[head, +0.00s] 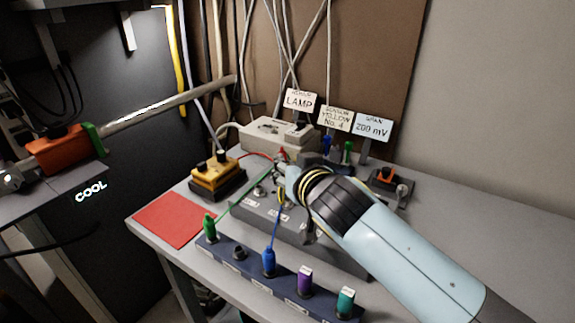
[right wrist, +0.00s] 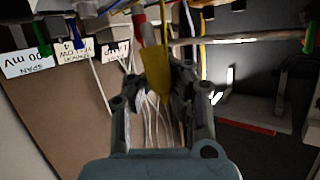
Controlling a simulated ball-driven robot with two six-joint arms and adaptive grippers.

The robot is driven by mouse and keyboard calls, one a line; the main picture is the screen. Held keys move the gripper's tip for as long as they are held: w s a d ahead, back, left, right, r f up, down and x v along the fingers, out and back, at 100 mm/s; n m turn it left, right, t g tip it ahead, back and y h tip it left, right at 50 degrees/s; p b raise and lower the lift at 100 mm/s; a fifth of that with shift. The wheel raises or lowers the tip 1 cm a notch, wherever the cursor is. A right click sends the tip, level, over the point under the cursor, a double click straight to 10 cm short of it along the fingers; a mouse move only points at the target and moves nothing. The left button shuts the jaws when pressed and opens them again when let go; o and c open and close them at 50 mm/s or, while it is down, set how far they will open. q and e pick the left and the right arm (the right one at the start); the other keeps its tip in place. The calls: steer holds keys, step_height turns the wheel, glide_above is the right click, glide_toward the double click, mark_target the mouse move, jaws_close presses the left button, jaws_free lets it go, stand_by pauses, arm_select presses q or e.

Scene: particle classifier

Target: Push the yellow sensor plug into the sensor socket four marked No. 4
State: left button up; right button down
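My right gripper (head: 284,178) is over the long grey socket box (head: 240,213) on the bench. In the right wrist view, the gripper (right wrist: 158,88) is closed around the yellow plug (right wrist: 155,72), which sits between its fingers. In the head view the gripper and arm mostly hide the plug. A card reading sensor yellow No. 4 (head: 335,119) stands behind the box. The sockets under the gripper are partly hidden, and I cannot tell whether the plug touches one. My left gripper is not in view.
A dark blue rail (head: 285,292) in front holds green, blue, purple and teal plugs. Green and blue cables run near the gripper. A yellow box (head: 212,174), a red mat (head: 172,219) and a beige unit (head: 280,137) stand around.

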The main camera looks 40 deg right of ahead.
steer(key=shift+f+b, duration=0.35)
steer(key=shift+f, duration=0.25)
steer(key=shift+w+m+g+h, duration=0.3)
steer(key=shift+m+g, duration=0.3)
steer(key=shift+m, duration=0.4)
steer(key=shift+d, duration=0.2)
stand_by(0.6)
steer(key=shift+s+f+b, duration=0.1)
steer(key=shift+f+b, duration=1.25)
steer(key=shift+f, duration=0.25)
steer(key=c, duration=1.3)
jaws_free()
